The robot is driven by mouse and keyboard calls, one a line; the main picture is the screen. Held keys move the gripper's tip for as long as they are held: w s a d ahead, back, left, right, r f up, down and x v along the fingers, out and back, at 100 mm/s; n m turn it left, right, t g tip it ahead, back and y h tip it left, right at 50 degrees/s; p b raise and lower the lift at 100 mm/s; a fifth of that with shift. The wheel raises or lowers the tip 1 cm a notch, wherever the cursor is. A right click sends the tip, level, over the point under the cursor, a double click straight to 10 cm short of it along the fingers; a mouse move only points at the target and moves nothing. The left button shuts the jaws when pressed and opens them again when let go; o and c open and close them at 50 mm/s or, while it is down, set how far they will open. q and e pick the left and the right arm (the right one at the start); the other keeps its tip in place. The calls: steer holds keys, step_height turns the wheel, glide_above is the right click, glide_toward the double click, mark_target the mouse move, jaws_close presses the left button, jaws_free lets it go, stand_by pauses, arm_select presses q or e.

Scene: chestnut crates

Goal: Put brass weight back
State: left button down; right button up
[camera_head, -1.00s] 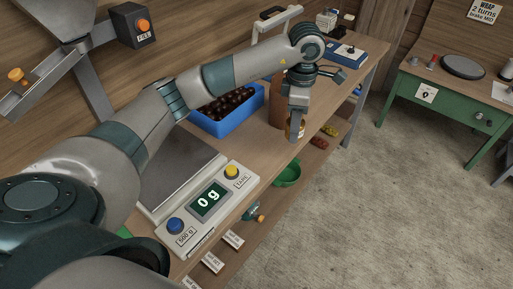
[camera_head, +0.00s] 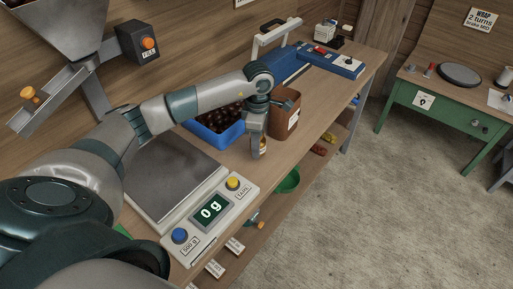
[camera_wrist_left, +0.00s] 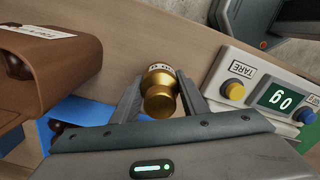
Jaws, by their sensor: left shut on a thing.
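The brass weight (camera_wrist_left: 158,98) is held between the two fingers of my left gripper (camera_wrist_left: 159,84) in the left wrist view. In the head view my left gripper (camera_head: 258,151) points down over the bench's front part, with only a sliver of the weight (camera_head: 263,146) showing. The gripper is between the scale and the brown box. I cannot tell the weight's exact height above the bench. My right gripper is not in view.
A blue crate (camera_head: 221,142) of chestnuts stands behind my left gripper. A brown box (camera_head: 287,106) with a white label stands right of it. A blue sealer-like device (camera_head: 334,64) is farther back. Bare bench top (camera_head: 315,100) lies right of the box.

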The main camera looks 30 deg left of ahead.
arm_select(q)
steer(key=shift+a+f, duration=0.1)
steer(key=shift+a, duration=0.15)
steer(key=shift+f+p, duration=0.45)
steer(key=shift+f, duration=0.05)
step_height(320, 180, down, 2)
steer(key=shift+p, duration=0.55)
steer(key=shift+f, duration=0.5)
